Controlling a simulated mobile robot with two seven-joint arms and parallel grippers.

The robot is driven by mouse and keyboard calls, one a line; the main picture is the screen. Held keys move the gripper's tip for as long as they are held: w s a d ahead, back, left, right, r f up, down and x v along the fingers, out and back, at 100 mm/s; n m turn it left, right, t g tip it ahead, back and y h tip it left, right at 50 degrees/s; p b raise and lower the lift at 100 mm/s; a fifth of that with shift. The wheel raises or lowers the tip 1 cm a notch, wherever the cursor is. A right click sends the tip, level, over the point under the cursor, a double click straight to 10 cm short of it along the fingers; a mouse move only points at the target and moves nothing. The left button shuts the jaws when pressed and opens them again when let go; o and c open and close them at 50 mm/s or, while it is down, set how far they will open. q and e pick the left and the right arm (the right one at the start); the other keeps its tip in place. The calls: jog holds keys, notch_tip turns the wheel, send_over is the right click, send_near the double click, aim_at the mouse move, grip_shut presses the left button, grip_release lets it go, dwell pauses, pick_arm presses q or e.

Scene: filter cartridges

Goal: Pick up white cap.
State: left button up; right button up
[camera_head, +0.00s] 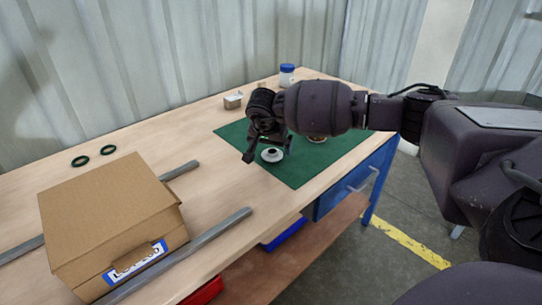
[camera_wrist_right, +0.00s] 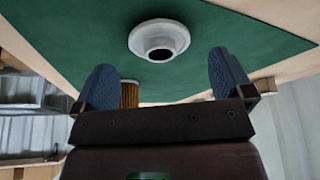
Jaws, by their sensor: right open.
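The white cap (camera_head: 272,155), a round disc with a raised collar and dark central hole, lies on the green mat (camera_head: 305,170). It also shows in the right wrist view (camera_wrist_right: 159,40), beyond the fingertips and roughly centred between them. My right gripper (camera_head: 267,152) is over the mat, close to the cap; in the right wrist view its two blue fingers (camera_wrist_right: 165,78) are wide apart with nothing between them. Whether the fingers touch the cap cannot be told from the head view. My left gripper is not in view.
A cardboard box (camera_head: 105,215) stands at the front left beside grey rails (camera_head: 190,250). Two dark green rings (camera_head: 94,156) lie behind it. A blue-lidded jar (camera_head: 287,75) and small metal box (camera_head: 234,100) stand at the back. A pleated cartridge (camera_wrist_right: 129,94) is near one finger.

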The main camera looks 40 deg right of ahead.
jog(key=x, duration=0.2)
jog(key=shift+w+d+f, duration=0.1)
jog(key=shift+f, duration=0.3)
jog(key=shift+r, duration=0.1)
jog(key=c, duration=1)
